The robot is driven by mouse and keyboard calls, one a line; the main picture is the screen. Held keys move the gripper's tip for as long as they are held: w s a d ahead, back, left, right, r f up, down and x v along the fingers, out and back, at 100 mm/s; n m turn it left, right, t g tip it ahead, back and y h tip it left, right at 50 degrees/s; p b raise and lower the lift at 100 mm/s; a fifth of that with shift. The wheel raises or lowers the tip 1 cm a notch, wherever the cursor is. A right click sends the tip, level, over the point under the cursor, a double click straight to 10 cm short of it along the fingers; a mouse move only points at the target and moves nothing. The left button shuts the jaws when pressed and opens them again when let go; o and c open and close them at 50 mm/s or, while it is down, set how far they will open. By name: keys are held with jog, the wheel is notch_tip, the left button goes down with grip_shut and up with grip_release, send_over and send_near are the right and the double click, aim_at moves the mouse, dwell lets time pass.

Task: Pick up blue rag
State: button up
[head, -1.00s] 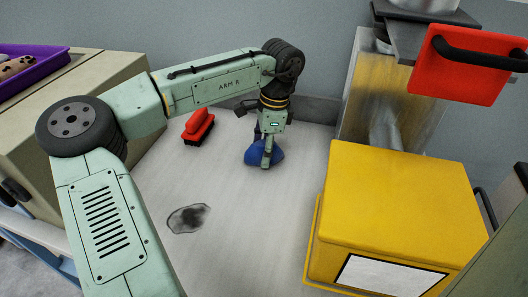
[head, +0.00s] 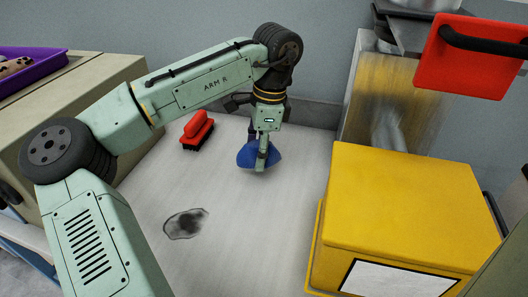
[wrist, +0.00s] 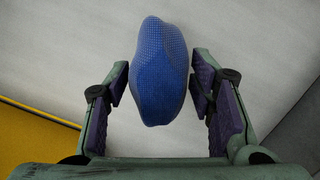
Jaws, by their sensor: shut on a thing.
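The blue rag (head: 246,156) is a bunched, textured lump between the fingers of my gripper (head: 262,160) in the head view, over the pale worktop. In the wrist view the rag (wrist: 160,72) stands lengthwise between the two purple-padded fingers. My gripper is shut on it. The fingers hide part of the rag in the head view. I cannot tell clearly how far the rag's lower edge is above the worktop.
A red brush (head: 197,131) lies to the left of my gripper. A dark stain (head: 185,223) marks the pale worktop (head: 235,235). A yellow box (head: 400,205) stands at the right, and a red panel with a black handle (head: 468,65) is above it. A purple tray (head: 35,68) is at the far left.

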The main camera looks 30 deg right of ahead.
jog(key=s+a, duration=0.2)
jog(key=a, duration=0.1)
jog(key=s+a+b, duration=0.1)
jog(key=s+a, duration=0.2)
jog(key=s+a+r+b, duration=0.1)
jog(key=s+a, duration=0.1)
jog(key=a, duration=0.2)
jog(key=shift+s+r, duration=0.1)
jog(key=shift+s, duration=0.15)
